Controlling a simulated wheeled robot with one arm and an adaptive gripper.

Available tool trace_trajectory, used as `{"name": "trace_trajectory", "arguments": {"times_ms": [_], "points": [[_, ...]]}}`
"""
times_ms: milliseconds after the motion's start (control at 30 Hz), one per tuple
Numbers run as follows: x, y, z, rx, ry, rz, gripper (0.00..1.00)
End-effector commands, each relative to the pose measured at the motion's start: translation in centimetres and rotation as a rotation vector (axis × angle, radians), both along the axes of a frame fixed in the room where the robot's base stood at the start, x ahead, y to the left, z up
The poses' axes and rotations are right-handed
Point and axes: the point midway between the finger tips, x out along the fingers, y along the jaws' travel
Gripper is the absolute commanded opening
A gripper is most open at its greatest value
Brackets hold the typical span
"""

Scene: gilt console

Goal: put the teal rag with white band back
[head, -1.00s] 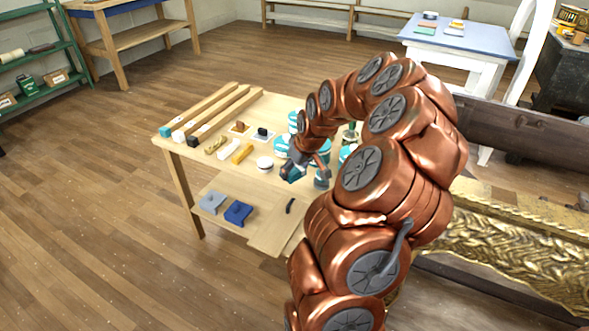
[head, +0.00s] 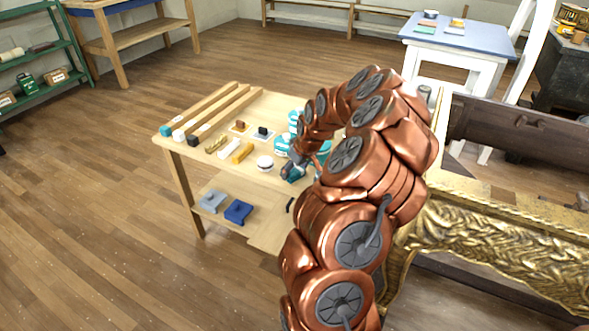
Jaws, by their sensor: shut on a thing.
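My gripper (head: 293,172) is low over the right part of the wooden work table (head: 222,160), just right of a small white-topped tin. It is shut on a small teal thing (head: 296,177), which looks like the teal rag. It is too small and too covered by the fingers to show a white band. I cannot tell whether it touches the table top. My arm hides the table's right end and some of the teal-and-white tins (head: 282,146) behind the gripper.
Long wooden bars (head: 212,112), small blocks and a white-topped tin (head: 265,163) lie on the table. Blue pieces (head: 238,211) rest on its lower shelf. A gilt console (head: 490,235) stands at the right. A blue-topped table (head: 470,42) at the back holds flat coloured pieces. The floor at left is clear.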

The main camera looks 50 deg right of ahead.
Motion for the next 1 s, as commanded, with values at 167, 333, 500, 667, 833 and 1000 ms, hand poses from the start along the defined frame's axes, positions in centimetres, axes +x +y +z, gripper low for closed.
{"name": "trace_trajectory", "arguments": {"times_ms": [167, 333, 500, 667, 833, 1000], "points": [[0.0, 0.0, -0.3, 0.000, 0.000, 0.000, 0.42], [0.0, 0.0, -0.2, 0.000, 0.000, 0.000, 0.87], [0.0, 0.0, -0.2, 0.000, 0.000, 0.000, 0.95], [0.0, 0.0, -0.2, 0.000, 0.000, 0.000, 0.95], [0.0, 0.0, 0.2, 0.000, 0.000, 0.000, 0.95], [-0.4, 0.0, 1.0, 0.000, -0.001, 0.000, 0.95]]}}
